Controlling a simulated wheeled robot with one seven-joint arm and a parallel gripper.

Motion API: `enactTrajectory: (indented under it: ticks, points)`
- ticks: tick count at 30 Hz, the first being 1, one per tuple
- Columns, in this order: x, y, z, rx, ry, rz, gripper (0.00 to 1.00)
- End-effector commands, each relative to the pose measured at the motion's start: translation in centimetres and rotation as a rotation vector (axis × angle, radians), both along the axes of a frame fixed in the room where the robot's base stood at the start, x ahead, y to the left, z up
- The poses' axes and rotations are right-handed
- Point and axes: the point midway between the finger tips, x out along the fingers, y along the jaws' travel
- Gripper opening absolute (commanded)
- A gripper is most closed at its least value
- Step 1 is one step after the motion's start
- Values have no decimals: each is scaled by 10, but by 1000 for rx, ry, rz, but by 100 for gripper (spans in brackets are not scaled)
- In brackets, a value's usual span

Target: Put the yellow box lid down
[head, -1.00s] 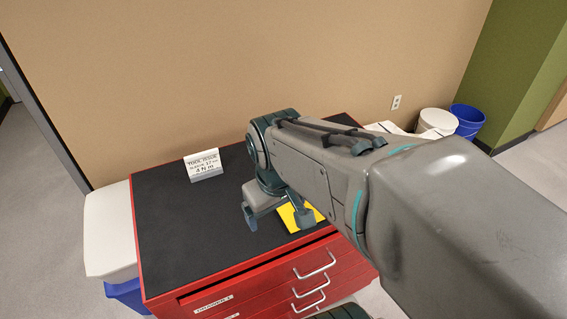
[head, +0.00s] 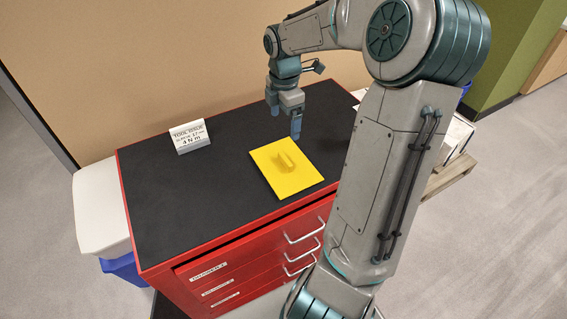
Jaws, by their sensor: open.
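The yellow box lid (head: 271,174) lies flat on the black top (head: 225,195) of the red drawer cabinet, near its front edge. A raised yellow handle shows at the middle of the lid. My gripper (head: 284,124) is open and empty, pointing down. In the picture it is just beyond the lid's back right part, apart from the handle. Its exact height above the cabinet top is hard to tell.
A white sign (head: 190,137) stands at the back left of the cabinet top. The top is clear around the lid. A white bin lid (head: 100,205) is left of the cabinet, and a wooden pallet (head: 450,177) is to the right.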

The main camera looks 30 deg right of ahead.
Motion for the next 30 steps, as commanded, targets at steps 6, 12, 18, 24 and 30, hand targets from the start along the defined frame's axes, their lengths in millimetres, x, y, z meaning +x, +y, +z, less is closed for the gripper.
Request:
enactTrajectory:
  ticks: [6, 12, 18, 24, 30]
  points:
    - [0, 0, -37, 7, 3, 13, 89]
    - [0, 0, -72, 5, 1, 10, 89]
    - [0, -1, -86, 3, -1, 9, 89]
    - [-5, 0, -113, 5, 2, 10, 89]
    - [-6, 0, -135, 3, 0, 9, 89]
